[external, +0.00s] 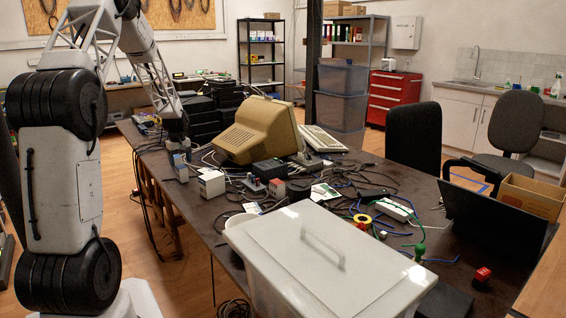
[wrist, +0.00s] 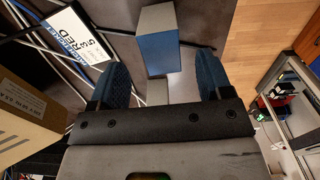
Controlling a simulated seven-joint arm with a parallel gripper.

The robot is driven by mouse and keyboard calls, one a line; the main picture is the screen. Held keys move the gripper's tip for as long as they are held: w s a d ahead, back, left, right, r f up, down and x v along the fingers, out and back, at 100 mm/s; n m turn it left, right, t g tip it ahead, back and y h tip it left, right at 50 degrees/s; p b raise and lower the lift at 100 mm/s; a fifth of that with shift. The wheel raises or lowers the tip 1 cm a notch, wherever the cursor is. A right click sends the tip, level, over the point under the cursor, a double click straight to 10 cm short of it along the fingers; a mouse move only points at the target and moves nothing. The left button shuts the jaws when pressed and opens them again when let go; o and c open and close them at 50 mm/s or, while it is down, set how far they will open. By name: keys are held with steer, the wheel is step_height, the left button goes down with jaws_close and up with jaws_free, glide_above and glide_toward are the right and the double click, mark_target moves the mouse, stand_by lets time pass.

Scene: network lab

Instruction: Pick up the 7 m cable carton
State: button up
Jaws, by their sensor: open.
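My gripper (wrist: 165,85) is open, with its two blue-padded fingers apart. In the external view my gripper (external: 178,148) hangs low over the far left part of the table. A small grey carton with a blue side (wrist: 158,40) lies ahead of the fingers, in line with the gap between them. It seems to be the small carton (external: 181,173) just below my gripper in the external view. No 7 m marking is readable on it, so I cannot tell whether it is the named carton. A small pale piece (wrist: 155,90) shows between the fingers, partly hidden by my gripper.
A larger carton (wrist: 28,115) and a printed card (wrist: 75,45) lie left of my gripper in the wrist view. Another small carton (external: 211,183), loose cables and a beige monitor (external: 259,130) crowd the table. A lidded bin (external: 325,255) fills the front.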

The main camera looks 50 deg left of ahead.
mark_target(181, 167)
steer(key=shift+f, duration=0.35)
steer(key=shift+f, duration=0.1)
steer(key=shift+s+f, duration=0.1)
steer(key=shift+f, duration=2.45)
steer(key=c, duration=1.2)
steer(key=shift+o, duration=0.2)
steer(key=shift+r, duration=0.2)
